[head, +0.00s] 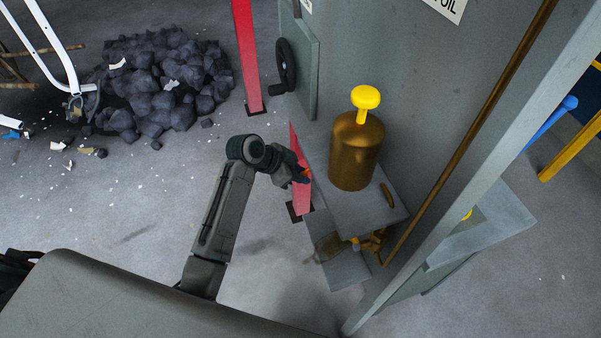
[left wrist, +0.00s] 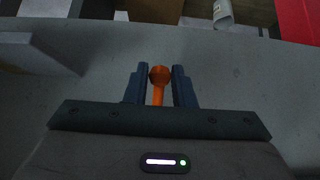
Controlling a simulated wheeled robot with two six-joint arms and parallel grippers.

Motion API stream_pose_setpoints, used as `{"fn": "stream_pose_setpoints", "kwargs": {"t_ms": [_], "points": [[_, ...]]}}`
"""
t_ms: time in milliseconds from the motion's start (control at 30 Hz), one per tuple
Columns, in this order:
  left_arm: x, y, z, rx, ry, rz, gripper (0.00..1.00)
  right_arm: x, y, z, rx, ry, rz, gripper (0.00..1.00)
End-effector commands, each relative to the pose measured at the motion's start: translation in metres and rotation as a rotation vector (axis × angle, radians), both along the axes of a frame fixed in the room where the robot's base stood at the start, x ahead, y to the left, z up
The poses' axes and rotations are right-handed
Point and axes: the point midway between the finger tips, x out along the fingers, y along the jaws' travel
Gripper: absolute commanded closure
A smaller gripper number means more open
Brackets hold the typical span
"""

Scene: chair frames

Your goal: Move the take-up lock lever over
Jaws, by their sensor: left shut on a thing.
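An orange lever with a round knob (left wrist: 159,76), which I take for the take-up lock lever, stands between the two dark fingers of my left gripper (left wrist: 160,88) in the left wrist view. The fingers are shut on it. The lever's base and pivot are hidden. My right gripper is not in view.
A brass cylinder (head: 358,152) with a yellow knob (head: 365,97) stands on the grey shelf (head: 350,212) close right of my left gripper. A grey cabinet wall (head: 440,75) rises behind. A dark rubble heap (head: 165,85) lies far left. Floor between is mostly clear.

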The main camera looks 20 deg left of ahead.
Motion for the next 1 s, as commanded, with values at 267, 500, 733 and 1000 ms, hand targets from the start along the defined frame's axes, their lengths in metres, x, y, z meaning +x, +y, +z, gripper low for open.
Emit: {"fn": "stream_pose_setpoints", "kwargs": {"t_ms": [267, 500, 733, 1000], "points": [[-0.006, 0.012, 0.018, -0.002, -0.012, 0.001, 0.9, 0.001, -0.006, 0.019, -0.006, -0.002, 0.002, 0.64], [-0.007, 0.013, 0.017, -0.003, -0.011, 0.001, 0.9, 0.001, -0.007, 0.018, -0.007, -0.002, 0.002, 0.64], [-0.008, 0.014, 0.02, -0.003, -0.01, 0.001, 0.91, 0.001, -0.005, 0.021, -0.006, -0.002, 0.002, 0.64], [-0.013, 0.023, 0.036, -0.001, -0.01, 0.002, 0.9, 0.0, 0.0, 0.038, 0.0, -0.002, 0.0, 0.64]]}}
